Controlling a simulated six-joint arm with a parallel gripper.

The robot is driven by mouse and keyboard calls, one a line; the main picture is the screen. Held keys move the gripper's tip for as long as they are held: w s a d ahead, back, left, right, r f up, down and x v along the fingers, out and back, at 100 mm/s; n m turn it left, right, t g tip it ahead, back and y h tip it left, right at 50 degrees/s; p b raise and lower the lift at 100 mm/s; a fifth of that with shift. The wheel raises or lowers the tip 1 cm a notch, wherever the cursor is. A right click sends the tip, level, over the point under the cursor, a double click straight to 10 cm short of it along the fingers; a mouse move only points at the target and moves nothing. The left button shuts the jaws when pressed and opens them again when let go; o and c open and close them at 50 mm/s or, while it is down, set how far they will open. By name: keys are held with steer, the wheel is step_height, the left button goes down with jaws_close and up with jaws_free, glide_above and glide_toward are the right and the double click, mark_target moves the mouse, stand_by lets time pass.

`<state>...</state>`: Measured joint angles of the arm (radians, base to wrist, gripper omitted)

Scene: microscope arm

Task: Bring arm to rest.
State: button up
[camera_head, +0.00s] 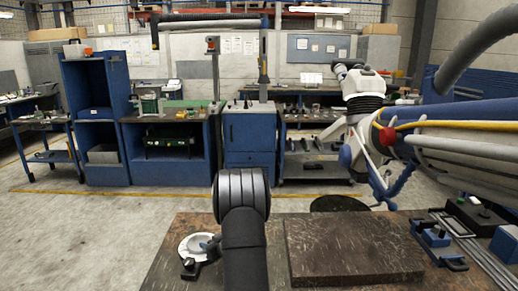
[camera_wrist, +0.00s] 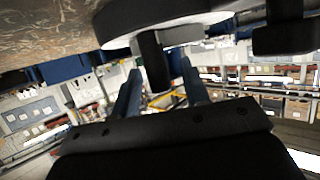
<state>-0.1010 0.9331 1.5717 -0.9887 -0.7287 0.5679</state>
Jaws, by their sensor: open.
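My arm (camera_head: 242,215) rises black at the front middle of the head view. My gripper (camera_wrist: 160,68) shows in the wrist view as two grey-blue fingers, spread apart. A dark post (camera_wrist: 153,60) under a round white-and-black piece (camera_wrist: 175,28) appears between or just beyond the fingers; I cannot tell if they touch it. In the head view, a white round piece (camera_head: 190,245) sits on the table at the left of my arm, with a bluish part beside it that may be a fingertip. The rest of the gripper is hidden there.
The brown worktable (camera_head: 165,270) carries a dark square slab (camera_head: 350,250) at the right of my arm. A blue clamp-like tool (camera_head: 437,238) and metal rods (camera_head: 480,255) lie at the right. A white microscope (camera_head: 362,85) on a thick boom (camera_head: 460,125) hangs over the right side.

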steer(key=shift+x, duration=0.9)
